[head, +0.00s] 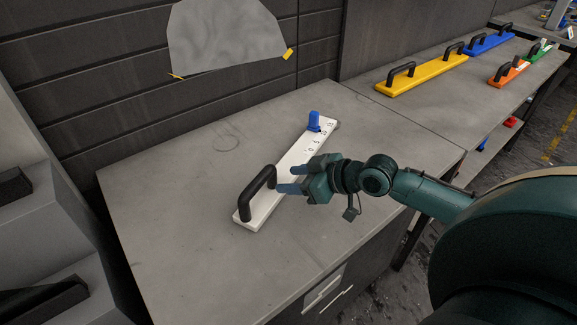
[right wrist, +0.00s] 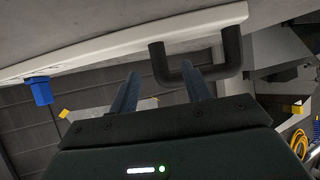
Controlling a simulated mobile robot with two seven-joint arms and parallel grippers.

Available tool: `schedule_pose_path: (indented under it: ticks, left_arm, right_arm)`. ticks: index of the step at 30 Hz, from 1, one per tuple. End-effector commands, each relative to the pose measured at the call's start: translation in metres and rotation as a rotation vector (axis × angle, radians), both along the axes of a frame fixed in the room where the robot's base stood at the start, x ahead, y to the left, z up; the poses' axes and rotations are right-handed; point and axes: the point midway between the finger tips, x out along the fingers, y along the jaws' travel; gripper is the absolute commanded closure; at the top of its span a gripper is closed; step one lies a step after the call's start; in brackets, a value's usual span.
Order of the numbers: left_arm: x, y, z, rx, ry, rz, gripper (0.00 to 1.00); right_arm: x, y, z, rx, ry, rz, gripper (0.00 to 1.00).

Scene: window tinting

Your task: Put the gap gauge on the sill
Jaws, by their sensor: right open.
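The gap gauge appears to be the white bar (head: 272,193) with marks along it, a black handle (head: 257,189) at its near end and a blue piece (head: 314,121) at its far end. It lies on a grey worktop. In the right wrist view the white bar (right wrist: 120,47), blue piece (right wrist: 40,91) and handle (right wrist: 232,52) also show. My right gripper (head: 287,179) is open and empty, just right of the handle. Its fingers (right wrist: 160,92) point toward the bar and handle, and contact cannot be told. My left gripper is out of view. No sill is clearly identifiable.
The grey worktop (head: 170,215) is otherwise mostly clear. A grey sheet (head: 225,38) hangs on the dark wall behind. Yellow (head: 425,75), blue (head: 488,43) and orange (head: 508,73) handled bars lie on another bench at the back right.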

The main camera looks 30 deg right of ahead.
Motion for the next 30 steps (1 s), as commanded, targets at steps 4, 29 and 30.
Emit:
schedule_pose_path:
  ticks: [4, 29, 30]
  left_arm:
    - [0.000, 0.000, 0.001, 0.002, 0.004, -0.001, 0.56]
    - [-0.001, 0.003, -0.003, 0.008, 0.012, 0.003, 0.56]
    - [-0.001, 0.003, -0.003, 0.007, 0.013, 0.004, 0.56]
  right_arm:
    - [0.016, 0.007, -0.013, 0.007, -0.001, -0.003, 0.52]
    - [0.035, 0.018, -0.028, 0.000, 0.000, -0.001, 0.81]
    - [0.035, 0.018, -0.028, 0.000, 0.000, -0.001, 0.85]
